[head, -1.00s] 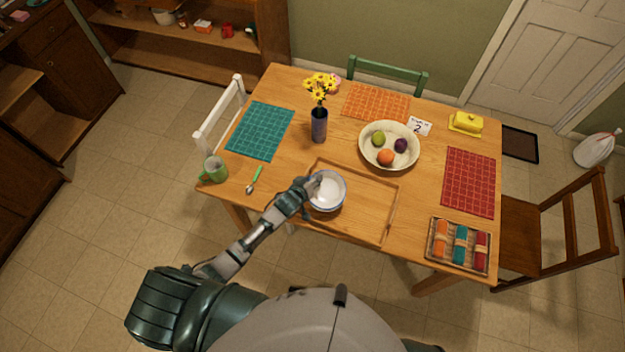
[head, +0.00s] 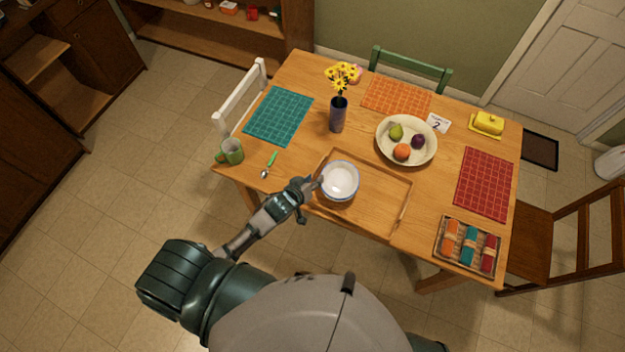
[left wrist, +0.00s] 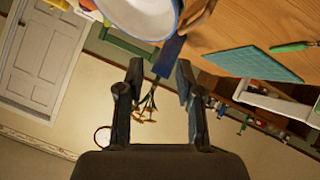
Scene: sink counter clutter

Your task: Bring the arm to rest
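My left gripper (head: 311,191) is just off the left side of a white bowl with a blue rim (head: 340,181). In the left wrist view my left gripper (left wrist: 159,72) has its two fingers spread apart with nothing held between them. The bowl (left wrist: 146,14) shows there at the top edge, beyond the fingertips and partly cut off. The bowl stands upright in the left part of a wooden tray (head: 385,205) at the table's near edge. My right gripper is in neither view.
A green mug (head: 231,151) and a green-handled spoon (head: 269,165) are left of the tray. A vase of yellow flowers (head: 338,114) and a fruit bowl (head: 407,141) stand behind it. A basket of rolled napkins (head: 467,246) is at the right.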

